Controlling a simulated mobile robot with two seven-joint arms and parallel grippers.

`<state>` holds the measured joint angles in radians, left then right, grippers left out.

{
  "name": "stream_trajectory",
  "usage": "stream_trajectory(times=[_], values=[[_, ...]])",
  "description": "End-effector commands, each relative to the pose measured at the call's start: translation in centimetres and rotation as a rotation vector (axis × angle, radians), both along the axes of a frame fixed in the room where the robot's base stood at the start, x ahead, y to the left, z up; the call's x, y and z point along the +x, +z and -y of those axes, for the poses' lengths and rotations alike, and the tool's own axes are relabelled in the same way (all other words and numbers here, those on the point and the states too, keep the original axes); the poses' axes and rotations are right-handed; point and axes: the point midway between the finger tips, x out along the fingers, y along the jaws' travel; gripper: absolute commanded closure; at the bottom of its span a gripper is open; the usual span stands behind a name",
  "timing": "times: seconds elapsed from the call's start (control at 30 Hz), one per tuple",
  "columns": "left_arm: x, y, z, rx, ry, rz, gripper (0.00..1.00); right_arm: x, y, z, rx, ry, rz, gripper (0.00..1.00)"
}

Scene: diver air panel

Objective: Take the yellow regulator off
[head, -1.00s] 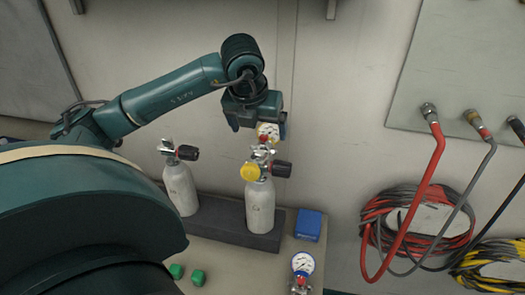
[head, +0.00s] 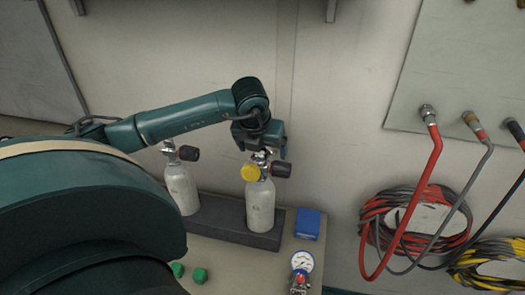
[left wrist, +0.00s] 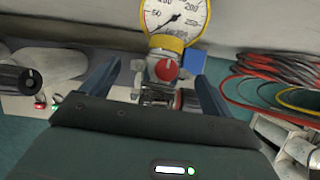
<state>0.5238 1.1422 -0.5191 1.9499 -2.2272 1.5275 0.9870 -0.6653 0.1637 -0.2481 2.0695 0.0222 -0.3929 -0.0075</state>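The yellow regulator (head: 250,173) sits on the valve of the right-hand grey cylinder (head: 260,205) in the head view. Its upper part is hidden behind my left gripper (head: 262,150), which points down over it. In the left wrist view the regulator's yellow-rimmed gauge (left wrist: 177,20) and red knob (left wrist: 167,69) show. The fingers of my left gripper (left wrist: 155,88) stand apart on either side of the regulator's body, with gaps visible. Whether a finger touches it lower down I cannot tell. My right gripper is not in view.
A second cylinder (head: 182,190) stands to the left in the dark rack (head: 222,222). A blue box (head: 307,224), another gauge (head: 302,262) and green caps (head: 200,275) lie on the bench. Red and grey hoses (head: 420,225) hang on the right wall.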

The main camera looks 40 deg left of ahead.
Motion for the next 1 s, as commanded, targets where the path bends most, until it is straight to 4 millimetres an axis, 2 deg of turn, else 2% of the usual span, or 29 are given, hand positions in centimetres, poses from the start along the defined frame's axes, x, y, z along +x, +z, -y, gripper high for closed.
stream_trajectory(times=[0.07, 0.77, 1.0], values=[[0.01, 0.04, 0.01, 0.0, 0.0, 0.0, 0.2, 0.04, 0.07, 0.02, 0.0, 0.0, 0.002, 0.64], [0.0, 0.09, -0.01, 0.0, 0.0, 0.001, 0.77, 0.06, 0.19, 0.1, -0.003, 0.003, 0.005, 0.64], [0.09, 0.29, -0.06, 0.001, 0.001, 0.005, 0.78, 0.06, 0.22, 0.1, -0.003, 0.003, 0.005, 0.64]])
